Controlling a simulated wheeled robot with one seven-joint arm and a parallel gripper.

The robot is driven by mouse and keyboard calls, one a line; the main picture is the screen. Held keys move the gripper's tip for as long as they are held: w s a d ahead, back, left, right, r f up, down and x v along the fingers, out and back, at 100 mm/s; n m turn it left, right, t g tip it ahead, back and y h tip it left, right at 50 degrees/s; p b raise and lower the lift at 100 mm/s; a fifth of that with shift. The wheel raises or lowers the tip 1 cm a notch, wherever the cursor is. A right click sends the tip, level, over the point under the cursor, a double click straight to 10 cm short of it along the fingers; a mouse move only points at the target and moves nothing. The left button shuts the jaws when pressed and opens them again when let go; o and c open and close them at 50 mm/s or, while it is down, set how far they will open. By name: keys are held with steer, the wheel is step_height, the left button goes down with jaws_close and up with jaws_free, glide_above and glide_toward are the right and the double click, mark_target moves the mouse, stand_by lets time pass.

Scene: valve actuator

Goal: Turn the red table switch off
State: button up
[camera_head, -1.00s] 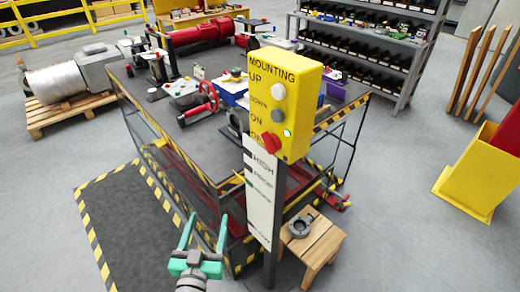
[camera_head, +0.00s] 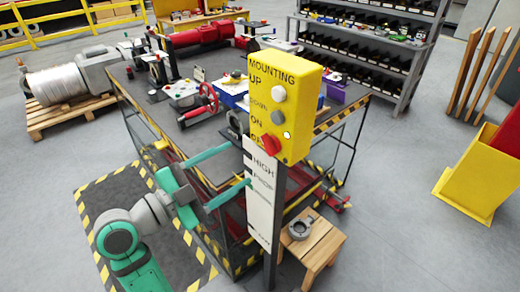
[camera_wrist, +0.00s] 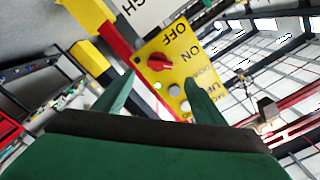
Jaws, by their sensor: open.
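The red switch (camera_head: 270,143) is a rotary knob low on the front of a yellow control box (camera_head: 302,92), beside the ON and OFF labels. The box also carries white and grey buttons above the knob and stands on a dark post. In the wrist view the red switch (camera_wrist: 158,62) shows ahead, between and beyond the fingers. My gripper (camera_head: 238,168) has green fingers spread apart, with nothing between them. In the head view it is left of and a little below the switch, by the white label plate. A gap to the switch remains visible in the wrist view.
A white plate (camera_head: 260,200) marked HIGH hangs below the box. The dark work table (camera_head: 200,150) with several devices stands behind. A wooden stool (camera_head: 312,250) with a grey part is at the post's foot. A yellow bin (camera_head: 480,180) stands right.

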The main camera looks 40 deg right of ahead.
mark_target(265, 148)
steer(key=d, duration=0.9)
steer(key=shift+w+d, duration=0.25)
steer(key=shift+w, duration=0.15)
steer(key=shift+c, duration=0.6)
steer(key=c, duration=0.9)
